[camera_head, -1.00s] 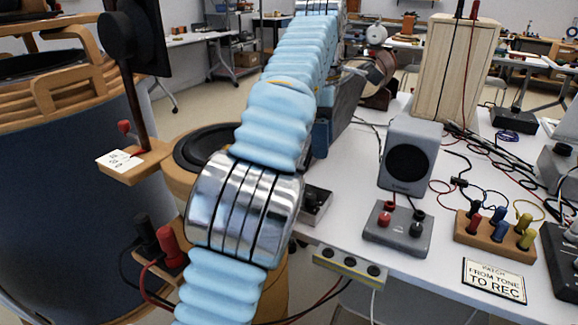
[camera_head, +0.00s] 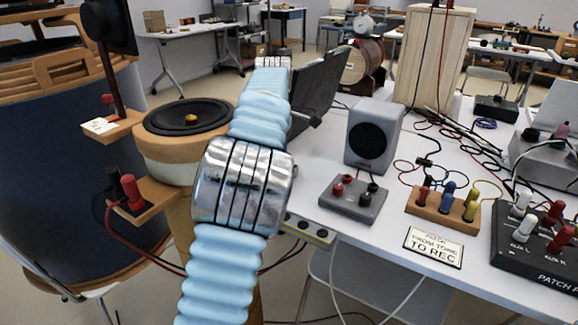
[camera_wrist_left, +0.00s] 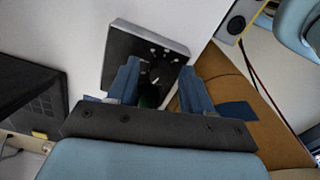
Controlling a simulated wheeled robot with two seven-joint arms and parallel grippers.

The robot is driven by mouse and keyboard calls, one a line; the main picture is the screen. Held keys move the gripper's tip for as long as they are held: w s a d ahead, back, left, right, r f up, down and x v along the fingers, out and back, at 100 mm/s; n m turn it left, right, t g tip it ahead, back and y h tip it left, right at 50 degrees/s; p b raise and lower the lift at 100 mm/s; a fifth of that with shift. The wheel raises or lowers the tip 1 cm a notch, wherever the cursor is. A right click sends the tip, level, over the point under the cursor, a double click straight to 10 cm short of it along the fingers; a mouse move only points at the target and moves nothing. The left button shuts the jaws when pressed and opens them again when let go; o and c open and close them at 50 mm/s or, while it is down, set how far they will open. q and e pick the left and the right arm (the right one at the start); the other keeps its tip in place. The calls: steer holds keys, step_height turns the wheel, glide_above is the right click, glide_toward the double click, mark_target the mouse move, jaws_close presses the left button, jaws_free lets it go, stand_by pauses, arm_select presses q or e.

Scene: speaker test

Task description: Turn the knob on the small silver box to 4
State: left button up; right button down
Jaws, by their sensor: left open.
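In the left wrist view the small silver box (camera_wrist_left: 118,50) stands on the white table top, its dark face with pale marks toward the camera. Its dark knob (camera_wrist_left: 155,82) with a white pointer line shows between the two blue fingers of my left gripper (camera_wrist_left: 158,88). The fingers are apart, one on each side of the knob; I cannot tell whether they touch it. The number the pointer faces is too small to read. In the head view my blue arm hides the box. My right gripper is in neither view.
On the white table stand a grey speaker (camera_head: 373,138), a terminal box (camera_head: 353,200), a wooden block with coloured plugs (camera_head: 443,208) and a sign (camera_head: 433,247). A black patch panel (camera_head: 535,250) is at the right. A round speaker (camera_head: 188,118) stands left of my arm.

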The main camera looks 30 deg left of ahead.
arm_select(q)
steer(key=shift+f, duration=0.1)
jaws_close()
steer(key=shift+m, duration=0.4)
steer(key=m, duration=0.4)
steer(key=shift+m, duration=0.3)
steer(key=m, duration=0.5)
steer(key=shift+s, duration=0.1)
steer(key=shift+m, duration=0.3)
jaws_free()
